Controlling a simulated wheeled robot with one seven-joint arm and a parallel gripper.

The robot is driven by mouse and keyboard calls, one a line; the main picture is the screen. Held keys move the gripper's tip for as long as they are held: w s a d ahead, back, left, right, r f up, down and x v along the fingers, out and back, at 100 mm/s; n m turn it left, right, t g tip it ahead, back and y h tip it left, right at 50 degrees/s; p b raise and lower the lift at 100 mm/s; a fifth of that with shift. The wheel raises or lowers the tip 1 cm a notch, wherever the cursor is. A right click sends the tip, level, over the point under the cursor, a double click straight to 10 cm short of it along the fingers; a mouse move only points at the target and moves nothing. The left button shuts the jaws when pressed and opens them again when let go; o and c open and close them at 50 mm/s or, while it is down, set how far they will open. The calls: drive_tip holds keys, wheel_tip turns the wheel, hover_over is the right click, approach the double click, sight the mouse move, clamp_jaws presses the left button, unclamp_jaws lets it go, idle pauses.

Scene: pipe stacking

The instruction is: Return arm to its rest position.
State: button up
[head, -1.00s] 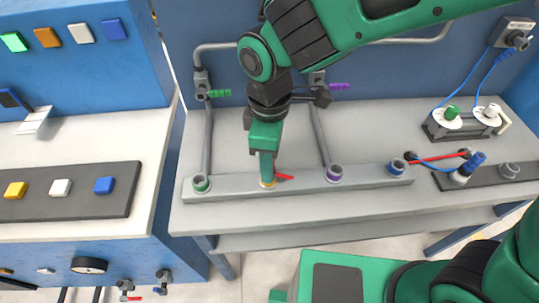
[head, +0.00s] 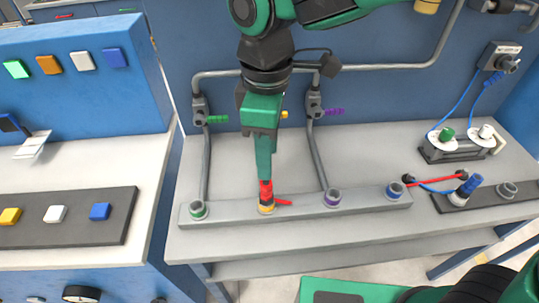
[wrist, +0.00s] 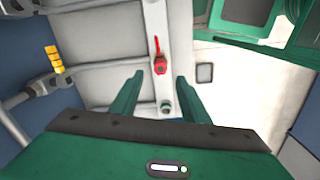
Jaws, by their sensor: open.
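My green gripper (head: 264,172) points down over the grey rail (head: 235,213) on the bench. In the wrist view my gripper (wrist: 157,82) shows two fingers spread apart with nothing held between them. A red piece (head: 265,190) stands upright in the yellow-ringed socket (head: 267,208) of the rail, just below the fingertips. The red piece also shows in the wrist view (wrist: 160,66), beyond the fingers. A red lever sticks out to the right at its foot. In the head view the fingers overlap, so the gap to the red piece is hard to judge.
Green (head: 198,210), purple (head: 332,197) and blue (head: 394,190) ringed sockets sit along the rail. Grey pipes with green (head: 217,120) and purple (head: 334,112) valves rise behind it. A white-reel device (head: 452,150) with cables is on the right. A button panel (head: 60,218) is on the left.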

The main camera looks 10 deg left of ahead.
drive_tip(key=shift+r, duration=0.25)
drive_tip(key=w+d+m, duration=0.3)
drive_tip(key=d+m, duration=0.3)
drive_tip(key=d, duration=0.7)
drive_tip(key=w+d+m, duration=0.4)
drive_tip(key=d+m, duration=0.2)
drive_tip(key=d, duration=0.8)
drive_tip(key=s+d+f+m, duration=0.2)
drive_tip(key=s+d+m, duration=0.4)
drive_tip(key=d, duration=0.3)
drive_tip(key=s+d+f+m, duration=0.3)
drive_tip(key=s+d+m, duration=0.3)
drive_tip(key=s+d, duration=0.2)
drive_tip(key=shift+d, duration=1.2)
